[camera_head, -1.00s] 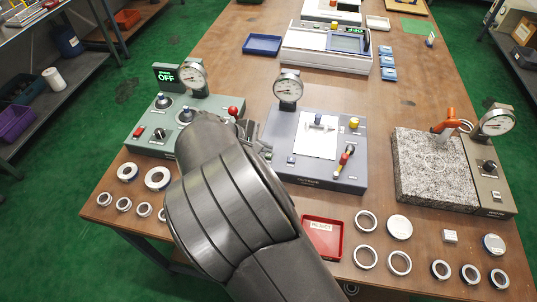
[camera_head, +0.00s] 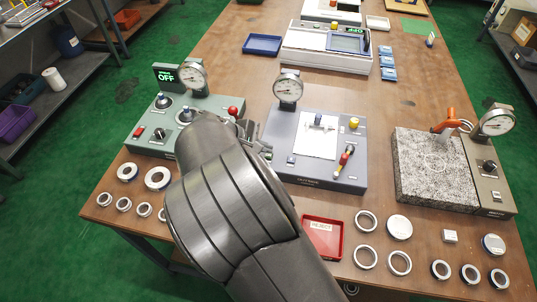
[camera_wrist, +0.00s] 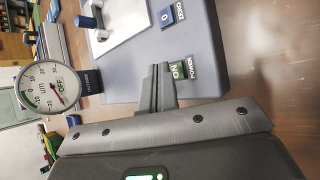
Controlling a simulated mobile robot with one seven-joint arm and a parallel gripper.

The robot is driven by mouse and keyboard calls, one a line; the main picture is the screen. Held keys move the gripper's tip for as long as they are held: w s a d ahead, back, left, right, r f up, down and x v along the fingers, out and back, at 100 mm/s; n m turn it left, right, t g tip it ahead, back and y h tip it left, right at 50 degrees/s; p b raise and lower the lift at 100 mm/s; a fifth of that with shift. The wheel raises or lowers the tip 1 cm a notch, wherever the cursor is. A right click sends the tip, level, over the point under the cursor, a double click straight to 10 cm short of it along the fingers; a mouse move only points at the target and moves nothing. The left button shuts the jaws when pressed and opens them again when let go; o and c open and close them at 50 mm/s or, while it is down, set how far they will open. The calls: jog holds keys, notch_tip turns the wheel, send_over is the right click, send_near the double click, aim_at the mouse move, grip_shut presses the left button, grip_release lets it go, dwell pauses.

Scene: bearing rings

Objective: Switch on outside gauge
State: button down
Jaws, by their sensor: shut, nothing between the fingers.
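The blue-grey gauge (camera_head: 312,183) with a white plate and a round dial (camera_head: 288,88) stands mid-table; its front lettering is too small to read surely. In the head view my arm partly hides the gripper (camera_head: 262,146) at the gauge's left side.
A green gauge station (camera_head: 150,125) with an OFF display stands left, close to my arm. A granite block (camera_head: 425,180) with a dial station is at right. A red reject tray (camera_head: 322,252) and several rings lie along the front edge.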

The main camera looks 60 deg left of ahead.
aim_at(265, 156)
jog(key=shift+f, duration=0.4)
jog(key=shift+f, duration=0.35)
dwell(0.6)
jog(key=shift+r, duration=0.8)
jog(key=shift+r, duration=2.5)
